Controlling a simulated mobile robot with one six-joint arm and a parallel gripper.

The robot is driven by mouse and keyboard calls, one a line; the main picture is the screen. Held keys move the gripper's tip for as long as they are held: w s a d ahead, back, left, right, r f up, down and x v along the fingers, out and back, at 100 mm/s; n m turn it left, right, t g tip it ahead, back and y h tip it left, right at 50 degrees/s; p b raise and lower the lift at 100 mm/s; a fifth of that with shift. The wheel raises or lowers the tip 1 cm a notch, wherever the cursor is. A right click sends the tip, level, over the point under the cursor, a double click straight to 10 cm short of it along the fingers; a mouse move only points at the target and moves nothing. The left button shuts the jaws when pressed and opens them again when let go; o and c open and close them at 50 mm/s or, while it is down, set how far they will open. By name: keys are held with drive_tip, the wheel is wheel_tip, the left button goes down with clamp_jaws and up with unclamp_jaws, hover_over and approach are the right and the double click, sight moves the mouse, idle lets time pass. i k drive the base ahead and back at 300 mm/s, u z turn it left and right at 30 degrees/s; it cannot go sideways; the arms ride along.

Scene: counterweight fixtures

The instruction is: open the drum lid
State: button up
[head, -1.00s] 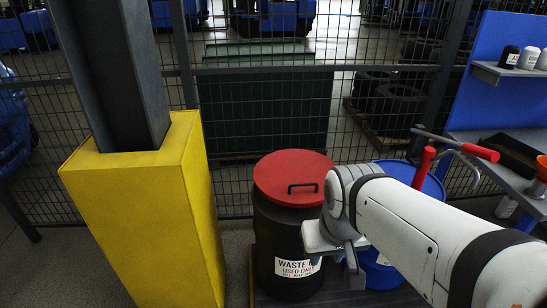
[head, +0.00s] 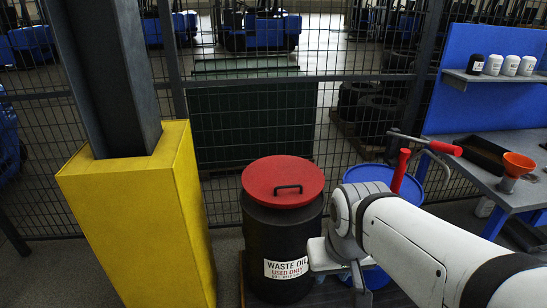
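The black waste-oil drum (head: 282,238) stands upright in the middle of the head view, with a white "WASTE OIL USED ONLY" label on its front. Its red lid (head: 284,181) lies flat and closed on top, with a black bar handle (head: 288,188) standing up from it. My white arm reaches in from the lower right. My gripper (head: 358,280) points downward to the right of the drum, below lid height, and appears apart from the lid. Its fingers are small and dark against the blue drum, so their opening is unclear.
A blue drum (head: 383,176) with a red-handled pump (head: 400,170) stands right of the waste-oil drum, partly behind my arm. A yellow column guard (head: 135,215) stands at left. A wire fence (head: 250,130) runs behind. A bench (head: 500,178) with an orange funnel (head: 517,165) is at right.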

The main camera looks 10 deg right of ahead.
sight(279, 179)
drive_tip(key=i, duration=0.85)
drive_tip(key=u, duration=0.05)
